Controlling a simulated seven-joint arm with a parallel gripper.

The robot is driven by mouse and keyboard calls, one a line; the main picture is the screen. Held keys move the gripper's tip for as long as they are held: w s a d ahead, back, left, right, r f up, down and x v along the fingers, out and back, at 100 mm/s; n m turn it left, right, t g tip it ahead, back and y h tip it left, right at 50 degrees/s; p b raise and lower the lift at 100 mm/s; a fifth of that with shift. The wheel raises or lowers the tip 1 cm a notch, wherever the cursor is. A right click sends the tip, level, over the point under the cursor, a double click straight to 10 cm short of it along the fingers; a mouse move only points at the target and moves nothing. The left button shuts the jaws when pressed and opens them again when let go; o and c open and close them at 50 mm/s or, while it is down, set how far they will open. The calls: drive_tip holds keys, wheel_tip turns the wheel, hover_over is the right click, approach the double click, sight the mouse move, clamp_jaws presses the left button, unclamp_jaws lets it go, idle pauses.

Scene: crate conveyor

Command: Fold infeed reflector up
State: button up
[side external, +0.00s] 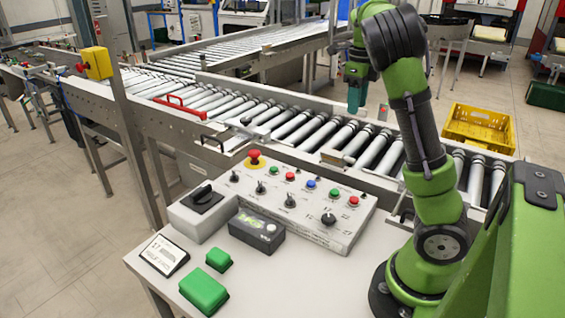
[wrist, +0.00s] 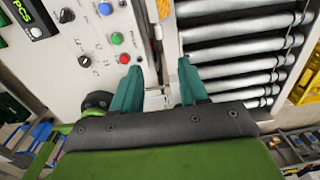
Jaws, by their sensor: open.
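My gripper (side external: 355,98) hangs above the roller conveyor (side external: 290,131), pointing down, with nothing held. In the wrist view its two teal fingers (wrist: 159,70) are apart, over the strip between the control panel and the rollers. I cannot tell for sure which part is the infeed reflector. A small tan and metal bracket (side external: 336,158) sits on the near conveyor rail, below and left of my gripper. A flat metal piece (side external: 246,129) lies further left on the rail. In the wrist view a small orange-red part (wrist: 163,9) shows beyond the fingers at the rail.
A control panel (side external: 300,222) with buttons and knobs stands on the near table. A yellow box (side external: 97,62) is on a post at left. A yellow crate (side external: 478,128) lies behind the conveyor.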

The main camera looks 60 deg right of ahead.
sight(339, 160)
drive_tip(key=f, duration=1.6)
drive_tip(key=shift+d+f, duration=0.15)
drive_tip(key=shift+d, duration=0.05)
clamp_jaws()
